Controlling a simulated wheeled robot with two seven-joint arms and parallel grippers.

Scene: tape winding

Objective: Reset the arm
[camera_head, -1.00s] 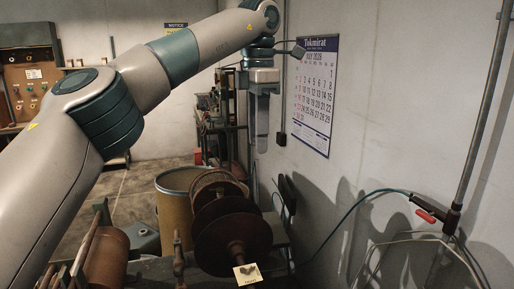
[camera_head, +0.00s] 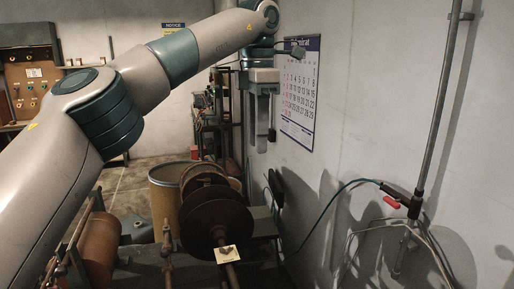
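My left arm comes in from the left and reaches across the upper middle of the view. My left gripper (camera_head: 262,147) hangs down from its wrist, in front of the wall calendar's left side. Its fingers point down and are seen nearly edge-on, so I cannot tell whether they are open or shut. No object shows at the fingertips. My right arm and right gripper are not in view.
Below the gripper is a brown reel (camera_head: 215,225) with a small yellow tag (camera_head: 227,254). A tan drum (camera_head: 168,200) stands behind it. At right are a wall calendar (camera_head: 300,100), a vertical pipe (camera_head: 440,110) and a red-handled tool (camera_head: 391,202). A brown roller (camera_head: 101,248) is at lower left.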

